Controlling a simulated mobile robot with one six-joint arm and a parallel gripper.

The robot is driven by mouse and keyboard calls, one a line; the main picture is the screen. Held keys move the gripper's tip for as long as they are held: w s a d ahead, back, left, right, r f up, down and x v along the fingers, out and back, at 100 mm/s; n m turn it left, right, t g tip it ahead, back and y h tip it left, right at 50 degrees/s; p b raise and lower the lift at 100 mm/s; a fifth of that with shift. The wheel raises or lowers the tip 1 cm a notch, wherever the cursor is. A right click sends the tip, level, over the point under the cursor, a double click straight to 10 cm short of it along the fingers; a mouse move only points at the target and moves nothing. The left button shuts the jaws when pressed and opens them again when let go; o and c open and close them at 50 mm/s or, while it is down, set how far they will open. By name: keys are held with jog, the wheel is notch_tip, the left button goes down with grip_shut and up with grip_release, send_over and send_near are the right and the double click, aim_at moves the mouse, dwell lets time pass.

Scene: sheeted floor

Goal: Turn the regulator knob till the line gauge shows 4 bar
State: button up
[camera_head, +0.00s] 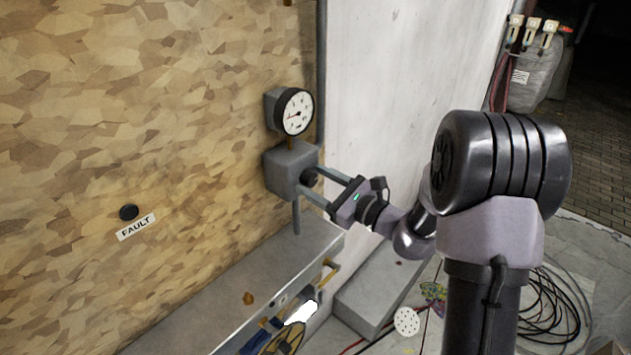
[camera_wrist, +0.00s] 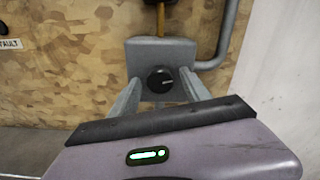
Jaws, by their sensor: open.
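The line gauge (camera_head: 294,111) is a round white dial with a black rim on the wood-patterned wall. Its needle points to the left; the numbers are too small to read. Below it, on a brass stem, is the grey regulator body (camera_head: 283,171). The black regulator knob (camera_head: 309,177) is on its front, and in the wrist view the knob (camera_wrist: 159,80) shows a small white mark pointing right. My gripper (camera_head: 316,184) is open, with one finger on each side of the knob. I cannot tell whether the fingers touch it.
A grey ledge (camera_head: 243,273) runs along the wall below the regulator, with tools at its front. A grey pipe (camera_head: 321,75) runs up beside the gauge. A black button (camera_head: 128,212) with a FAULT label (camera_head: 136,227) is at left. Cables (camera_head: 550,305) lie on the floor at right.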

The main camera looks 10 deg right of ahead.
jog(key=shift+w+a, duration=0.1)
jog(key=shift+w, duration=0.05)
grip_shut()
jog(key=shift+r+m+p, duration=0.1)
jog(key=shift+m+p, duration=0.2)
